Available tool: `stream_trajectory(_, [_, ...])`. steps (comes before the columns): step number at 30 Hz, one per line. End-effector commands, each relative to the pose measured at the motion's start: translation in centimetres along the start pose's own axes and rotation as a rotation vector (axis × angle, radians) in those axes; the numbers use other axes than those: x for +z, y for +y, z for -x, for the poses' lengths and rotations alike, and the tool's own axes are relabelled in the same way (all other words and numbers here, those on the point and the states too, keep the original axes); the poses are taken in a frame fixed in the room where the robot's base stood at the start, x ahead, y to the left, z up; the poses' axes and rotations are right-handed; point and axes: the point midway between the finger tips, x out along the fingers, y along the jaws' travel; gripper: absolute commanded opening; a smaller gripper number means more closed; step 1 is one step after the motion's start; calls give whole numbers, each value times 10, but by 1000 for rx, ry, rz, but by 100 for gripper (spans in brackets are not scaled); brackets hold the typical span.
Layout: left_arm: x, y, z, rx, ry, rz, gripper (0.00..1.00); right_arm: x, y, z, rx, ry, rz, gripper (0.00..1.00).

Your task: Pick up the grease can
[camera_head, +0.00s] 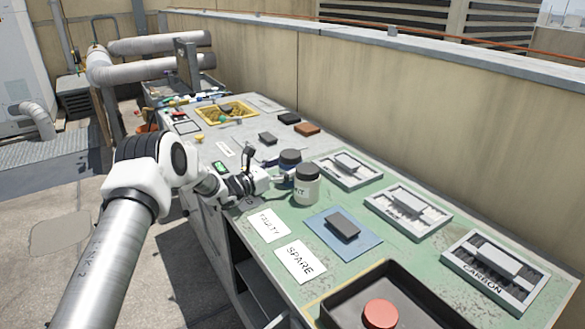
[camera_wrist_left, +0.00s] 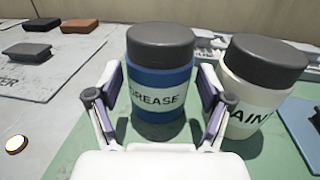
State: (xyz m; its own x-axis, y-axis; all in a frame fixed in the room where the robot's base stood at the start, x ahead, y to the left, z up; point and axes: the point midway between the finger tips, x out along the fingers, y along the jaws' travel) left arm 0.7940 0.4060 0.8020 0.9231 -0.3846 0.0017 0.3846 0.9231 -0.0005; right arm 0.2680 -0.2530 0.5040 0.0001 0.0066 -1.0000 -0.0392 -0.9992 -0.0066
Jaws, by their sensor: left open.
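The grease can (camera_wrist_left: 160,75) is blue with a dark lid and a white label reading GREASE. It stands upright on the green part of the bench, and in the head view its dark lid (camera_head: 290,156) shows behind my left gripper. My left gripper (camera_wrist_left: 158,98) is open, with one finger on each side of the can's lower body; I cannot tell whether they touch it. In the head view my left gripper (camera_head: 283,178) reaches the can from the left. My right gripper is not in view.
A white paint can (camera_wrist_left: 262,85) with a dark lid stands close to the right of the grease can; it also shows in the head view (camera_head: 306,186). White trays (camera_head: 408,210) line the wall side. A blue mat (camera_head: 370,243) and a dark tray (camera_head: 340,312) lie nearer.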

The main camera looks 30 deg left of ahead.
Motion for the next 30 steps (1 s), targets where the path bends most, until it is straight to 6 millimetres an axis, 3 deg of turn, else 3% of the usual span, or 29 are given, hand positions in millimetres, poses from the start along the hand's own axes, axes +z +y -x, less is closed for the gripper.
stream_trajectory(6, [0, 0, -36, 0, 2, -2, 79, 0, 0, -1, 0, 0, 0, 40])
stream_trajectory(12, [1, 1, -38, 1, 1, 0, 79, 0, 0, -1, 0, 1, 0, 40])
stream_trajectory(13, [1, 1, -38, 1, 1, 0, 76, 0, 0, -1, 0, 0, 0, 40])
stream_trajectory(18, [1, 1, -37, 1, 1, 0, 21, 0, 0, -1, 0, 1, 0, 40])
stream_trajectory(26, [4, 1, -38, 1, -1, -1, 21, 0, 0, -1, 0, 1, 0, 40])
stream_trajectory(30, [24, 1, -38, 0, -4, -2, 21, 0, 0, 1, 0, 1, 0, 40])
